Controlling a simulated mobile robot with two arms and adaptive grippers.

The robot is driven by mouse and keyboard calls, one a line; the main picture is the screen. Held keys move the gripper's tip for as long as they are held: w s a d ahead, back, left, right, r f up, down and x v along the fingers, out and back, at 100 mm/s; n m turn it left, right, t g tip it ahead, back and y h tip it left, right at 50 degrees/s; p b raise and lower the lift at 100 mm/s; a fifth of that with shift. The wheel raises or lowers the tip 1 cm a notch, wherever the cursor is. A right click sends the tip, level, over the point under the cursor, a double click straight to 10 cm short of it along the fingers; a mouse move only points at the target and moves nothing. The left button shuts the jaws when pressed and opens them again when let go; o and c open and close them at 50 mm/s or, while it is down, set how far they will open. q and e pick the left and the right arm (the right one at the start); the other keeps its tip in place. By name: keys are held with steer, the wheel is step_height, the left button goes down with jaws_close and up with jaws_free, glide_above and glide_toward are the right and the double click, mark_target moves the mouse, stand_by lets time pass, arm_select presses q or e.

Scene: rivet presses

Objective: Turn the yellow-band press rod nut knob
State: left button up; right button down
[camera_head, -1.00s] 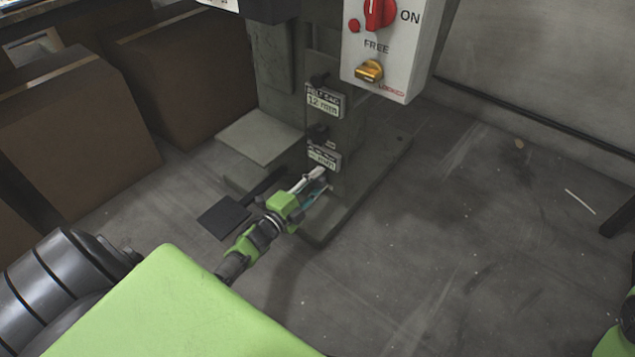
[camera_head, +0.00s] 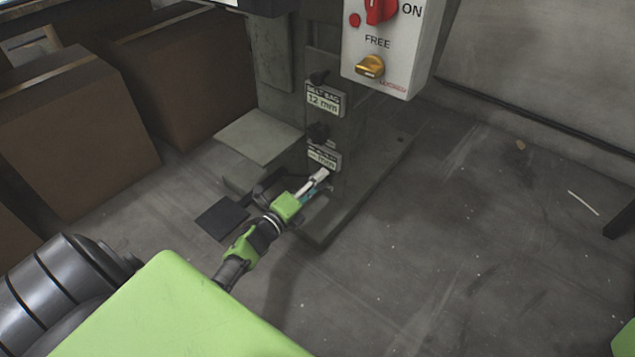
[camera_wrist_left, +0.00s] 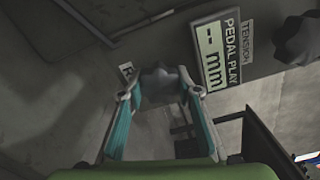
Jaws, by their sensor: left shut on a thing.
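The grey press column (camera_head: 362,130) stands in the middle of the head view; no yellow band shows on it. Its lowest plate (camera_head: 325,157) also shows in the wrist view, reading "PEDAL PLAY -- mm" (camera_wrist_left: 221,52). A dark lobed knob (camera_wrist_left: 160,84) sits beside that plate in the wrist view. My left gripper (camera_head: 318,184) reaches the column just below the plate. In the wrist view its fingers (camera_wrist_left: 160,92) are shut on this knob, one on each side. In the head view the fingers hide the knob. My right gripper is out of view.
Another dark knob (camera_wrist_left: 298,42) stands by the "TENSION" label. A white switch box (camera_head: 390,50) with red and yellow knobs hangs above. A black pedal (camera_head: 222,218) lies left of my gripper.

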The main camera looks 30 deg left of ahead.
arm_select(q)
steer(key=shift+f, duration=0.1)
steer(key=o, duration=1.1)
steer(key=shift+o, duration=0.2)
steer(key=s, duration=1.2)
steer(key=shift+a, duration=0.45)
